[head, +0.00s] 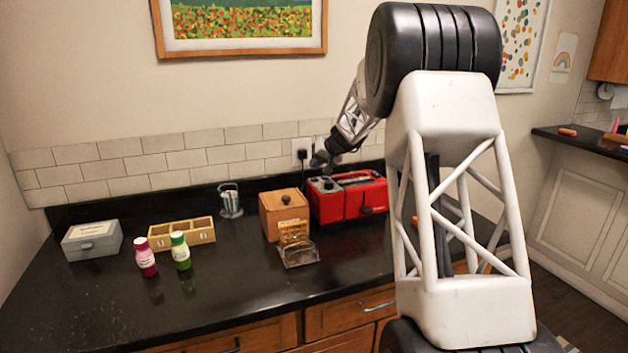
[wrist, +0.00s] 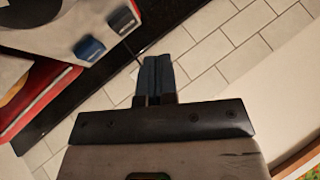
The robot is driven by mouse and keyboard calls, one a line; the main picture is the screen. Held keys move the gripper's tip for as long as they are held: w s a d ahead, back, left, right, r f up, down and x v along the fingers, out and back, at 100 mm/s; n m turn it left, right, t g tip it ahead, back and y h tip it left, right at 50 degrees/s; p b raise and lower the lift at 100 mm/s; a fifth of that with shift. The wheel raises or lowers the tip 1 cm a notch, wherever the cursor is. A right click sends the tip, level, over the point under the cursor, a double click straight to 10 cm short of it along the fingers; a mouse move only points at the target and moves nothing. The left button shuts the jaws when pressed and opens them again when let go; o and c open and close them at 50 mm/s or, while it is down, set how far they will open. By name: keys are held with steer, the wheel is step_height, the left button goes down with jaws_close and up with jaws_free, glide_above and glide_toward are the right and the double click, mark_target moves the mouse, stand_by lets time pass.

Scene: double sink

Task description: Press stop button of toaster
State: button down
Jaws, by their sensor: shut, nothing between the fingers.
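The red toaster (head: 360,203) stands on the black counter against the tiled wall, partly hidden behind my arm at its right. Its end panel shows at the upper left of the wrist view, with a blue button or lever (wrist: 90,50) and a dark grey one (wrist: 122,21). I cannot tell which of them is the stop button. My gripper (head: 318,160) is above the toaster's left end, near the wall, and appears apart from it. In the wrist view its fingers (wrist: 156,72) are shut together and empty, to the right of the two buttons.
A wooden box (head: 284,215) with a knob stands left of the toaster, with a small clear-fronted container (head: 297,245) before it. A metal holder (head: 230,200), wooden tray (head: 181,235), grey box (head: 92,241) and two bottles (head: 146,258) stand further left.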

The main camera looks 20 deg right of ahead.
mark_target(316, 178)
steer(key=shift+f, duration=0.95)
steer(key=shift+f, duration=0.85)
stand_by(2.6)
steer(key=shift+r, duration=0.85)
steer(key=shift+r, duration=2.55)
